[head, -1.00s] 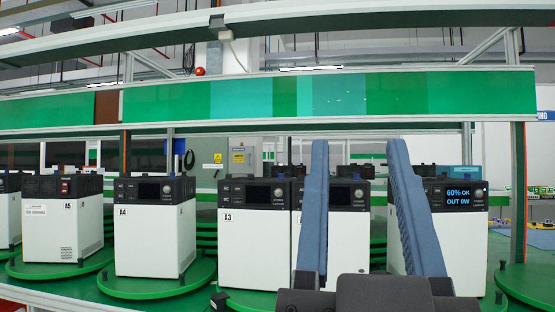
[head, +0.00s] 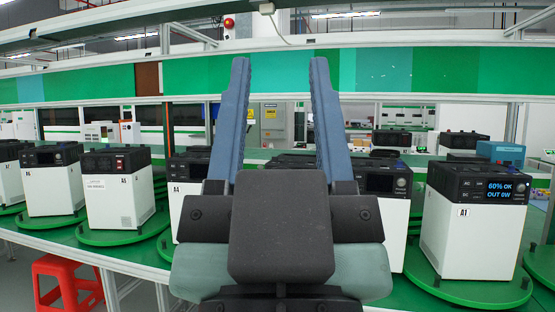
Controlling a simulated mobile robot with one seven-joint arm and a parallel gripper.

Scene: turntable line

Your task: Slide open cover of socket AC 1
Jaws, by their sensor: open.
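My gripper (head: 279,62) is raised in the middle of the head view, with two blue fingers wide apart and nothing between them. A white power unit labelled A1 (head: 452,240) with a black top section stands to its right, apart from it. Its lit screen (head: 498,190) reads 60% OK, OUT 0W. Small AC and DC markings show on its black top section, but I cannot make out a socket cover on it. My gripper hides much of the units behind it.
Several similar units, such as A5 (head: 115,202) and A4 (head: 186,200), stand on green turntables along the line. A turntable (head: 470,288) carries A1. A green shelf panel (head: 420,72) runs above the units. A red stool (head: 68,282) is at lower left.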

